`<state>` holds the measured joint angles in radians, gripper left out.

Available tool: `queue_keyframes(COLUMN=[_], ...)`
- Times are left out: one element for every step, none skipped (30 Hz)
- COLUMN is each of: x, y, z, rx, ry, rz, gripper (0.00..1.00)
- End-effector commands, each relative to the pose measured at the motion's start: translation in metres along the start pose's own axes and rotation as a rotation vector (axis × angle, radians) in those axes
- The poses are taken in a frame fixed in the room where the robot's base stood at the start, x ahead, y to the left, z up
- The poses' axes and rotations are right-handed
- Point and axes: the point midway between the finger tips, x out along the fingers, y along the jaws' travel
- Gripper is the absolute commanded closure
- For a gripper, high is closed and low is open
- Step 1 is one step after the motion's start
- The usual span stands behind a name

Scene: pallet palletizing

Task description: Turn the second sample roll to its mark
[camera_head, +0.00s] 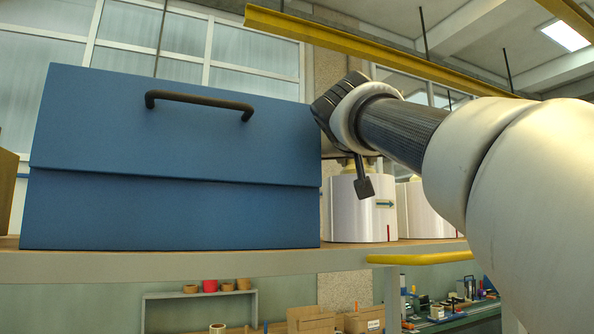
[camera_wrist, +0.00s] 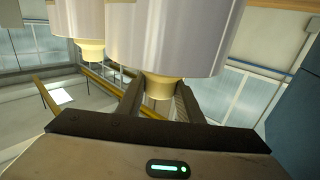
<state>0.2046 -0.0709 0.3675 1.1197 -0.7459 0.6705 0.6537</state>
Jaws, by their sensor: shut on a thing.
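A white sample roll (camera_head: 346,212) stands upright on the shelf, just right of the blue box. A green arrow (camera_head: 384,204) on its side points right, and a short red mark (camera_head: 388,232) shows low down, nearly below the arrow. My gripper (camera_head: 352,176) is over this roll's top. In the wrist view, which looks inverted, my gripper (camera_wrist: 160,94) is shut on the cream core (camera_wrist: 163,88) of the large roll (camera_wrist: 170,35). Another white roll (camera_head: 416,210) stands to the right, partly hidden by my arm; it also shows in the wrist view (camera_wrist: 80,18).
A large blue box (camera_head: 170,215) with a dark handle stands on the shelf (camera_head: 190,265), close to the left of the held roll. A yellow rail (camera_head: 420,258) runs along the shelf's front edge at right. A yellow beam (camera_head: 380,50) crosses overhead.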

Motion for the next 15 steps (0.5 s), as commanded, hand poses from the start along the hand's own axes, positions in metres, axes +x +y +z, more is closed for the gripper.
queue_keyframes(x=[0.0006,0.0006,0.0006,0.0005,0.0005,0.0005,0.0004,0.0004,0.0003,0.0003,0.0003,0.0003,0.0002,0.0003,0.0004], y=[-0.0002,-0.0002,-0.0002,-0.0002,-0.0002,-0.0002,-0.0002,-0.0001,-0.0001,-0.0001,-0.0001,0.0000,0.0000,-0.0001,-0.0002], z=[0.0023,0.0024,0.0023,0.0022,0.0020,0.0019,0.0017,0.0016,0.0014,0.0013,0.0012,0.0010,0.0004,-0.0007,-0.0034], rx=[0.000,0.000,0.000,0.000,0.000,0.000,0.000,0.000,0.000,0.000,0.000,0.000,0.000,0.000,0.000], ry=[-0.005,-0.005,-0.005,-0.005,-0.005,-0.004,-0.004,-0.004,-0.003,-0.003,-0.003,-0.003,-0.002,-0.002,-0.001], rz=[0.000,0.000,0.000,0.000,0.000,0.000,0.000,0.000,0.000,0.000,0.000,0.000,0.000,0.000,-0.001], gripper=[1.00,0.64,0.57,0.52,0.48,0.48,0.48,0.48,0.48,0.48,0.48,0.48,0.48,0.48,0.48])
